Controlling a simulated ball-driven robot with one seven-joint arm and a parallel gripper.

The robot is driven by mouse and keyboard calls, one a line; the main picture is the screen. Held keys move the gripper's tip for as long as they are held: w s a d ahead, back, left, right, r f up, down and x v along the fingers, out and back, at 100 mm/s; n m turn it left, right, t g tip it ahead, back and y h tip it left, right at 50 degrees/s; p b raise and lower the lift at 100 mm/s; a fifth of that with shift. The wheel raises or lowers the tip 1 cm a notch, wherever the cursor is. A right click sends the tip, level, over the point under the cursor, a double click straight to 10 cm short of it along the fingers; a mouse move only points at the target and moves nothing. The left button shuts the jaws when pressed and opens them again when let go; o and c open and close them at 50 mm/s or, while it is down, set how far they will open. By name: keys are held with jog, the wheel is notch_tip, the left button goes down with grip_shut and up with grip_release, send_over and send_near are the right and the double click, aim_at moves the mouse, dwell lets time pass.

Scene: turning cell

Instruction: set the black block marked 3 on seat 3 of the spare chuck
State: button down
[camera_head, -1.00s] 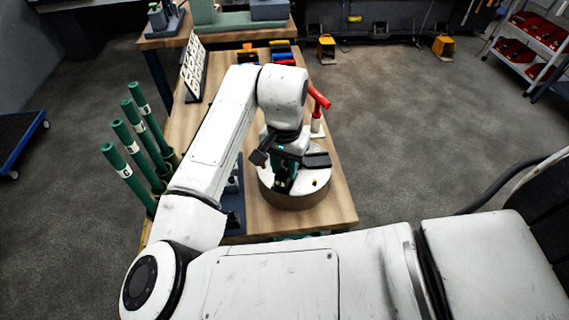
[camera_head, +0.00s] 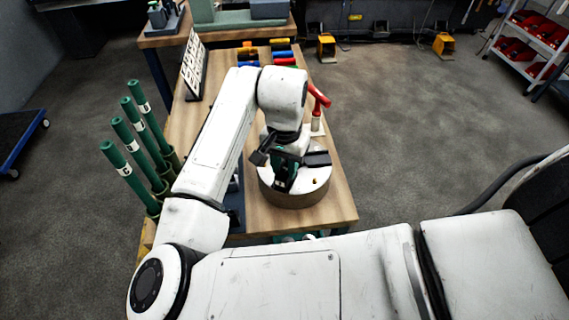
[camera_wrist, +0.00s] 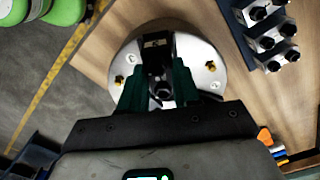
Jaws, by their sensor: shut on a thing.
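The spare chuck (camera_head: 310,196) is a round pale disc on the wooden bench, also seen in the wrist view (camera_wrist: 205,78). My gripper (camera_head: 284,172) is over the chuck. In the wrist view its dark green fingers (camera_wrist: 159,84) are shut on a black block (camera_wrist: 157,50), which is low over the disc. I cannot tell whether the block touches the seat. No number is readable on it. Another dark block (camera_head: 318,159) is on the chuck's right side in the head view. Brass pins (camera_wrist: 119,79) stand on the disc. Seat marks are not readable.
Green bars (camera_head: 135,150) stand at the bench's left. A tilted board (camera_head: 193,70) and coloured tools (camera_head: 283,62) are farther back. Bench right of the rack is mostly clear.

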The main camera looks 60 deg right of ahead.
jog(key=shift+f, duration=0.25)
jog(key=c, duration=0.7)
grip_release()
jog(key=shift+c, duration=0.2)
notch_tip(320, 180, up, 11)
jog(key=b, duration=0.1)
jog(key=shift+f, duration=0.15)
